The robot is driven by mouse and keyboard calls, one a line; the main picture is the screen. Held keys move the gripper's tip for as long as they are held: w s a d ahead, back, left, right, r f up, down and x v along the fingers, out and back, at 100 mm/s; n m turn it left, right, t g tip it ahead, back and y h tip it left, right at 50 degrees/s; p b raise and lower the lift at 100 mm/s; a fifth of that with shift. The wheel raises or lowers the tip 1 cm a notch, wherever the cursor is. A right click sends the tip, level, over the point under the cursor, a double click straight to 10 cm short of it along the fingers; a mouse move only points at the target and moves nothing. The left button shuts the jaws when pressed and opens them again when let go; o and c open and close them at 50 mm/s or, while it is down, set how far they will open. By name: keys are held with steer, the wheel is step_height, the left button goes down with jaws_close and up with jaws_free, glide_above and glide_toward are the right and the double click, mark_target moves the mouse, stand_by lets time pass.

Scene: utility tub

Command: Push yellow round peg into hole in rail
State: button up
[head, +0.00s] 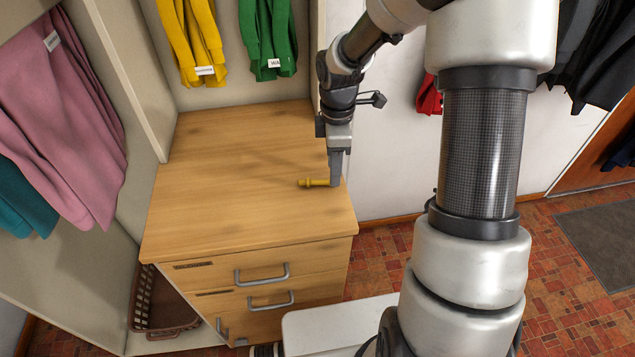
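The yellow round peg (314,183) is level, at or just above the wooden cabinet top near its right edge. Its flanged end points left. My gripper (336,182) points down, with its fingers at the peg's right end. The fingers look closed on that end, which they hide. I cannot tell whether the peg touches the wood. No rail with a hole can be made out in the head view.
The wooden cabinet top (225,175) is otherwise bare, with drawers and grey handles (262,274) below its front edge. Yellow (190,40) and green garments (267,40) hang behind it. Pink clothing (62,110) hangs at the left. A brown basket (150,300) stands low left.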

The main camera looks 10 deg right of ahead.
steer(key=shift+f, duration=1.55)
jaws_close()
